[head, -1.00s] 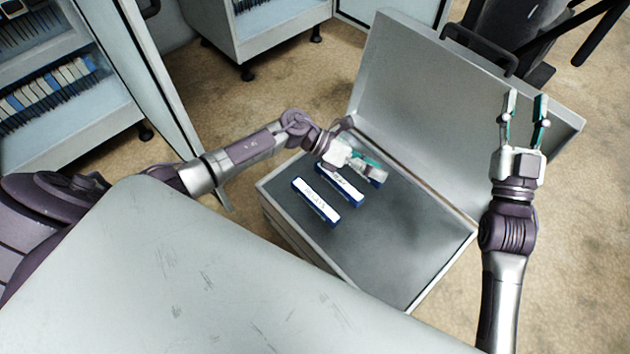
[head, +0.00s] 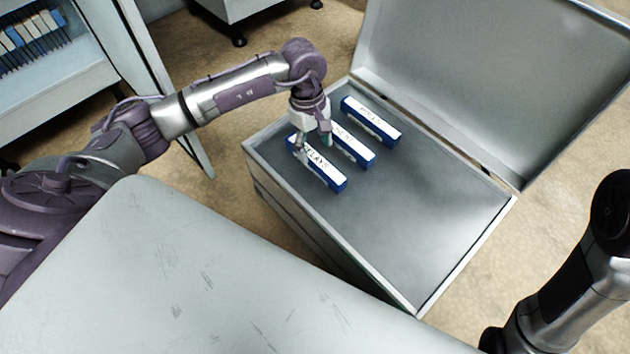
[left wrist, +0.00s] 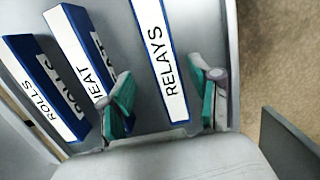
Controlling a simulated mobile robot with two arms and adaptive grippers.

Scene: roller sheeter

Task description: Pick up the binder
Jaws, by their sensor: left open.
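Three blue binders with white spines lie side by side in an open grey case. The nearest, RELAYS (head: 325,172), also shows in the left wrist view (left wrist: 160,50). The middle one reads HEAT (head: 357,151), and the farthest reads ROLLS (head: 370,121). My left gripper (head: 313,146) is open above the RELAYS binder. In the left wrist view its green-padded fingers (left wrist: 163,90) stand on either side of the RELAYS spine, with gaps showing. The left finger overlaps the HEAT binder (left wrist: 82,55) in that view. My right gripper is out of view.
The case (head: 425,225) has a raised rim and bare floor right of the binders. Its lid (head: 480,80) stands open behind. A pale scratched surface (head: 190,270) fills the near left. A cabinet with more binders (head: 30,40) is at the upper left.

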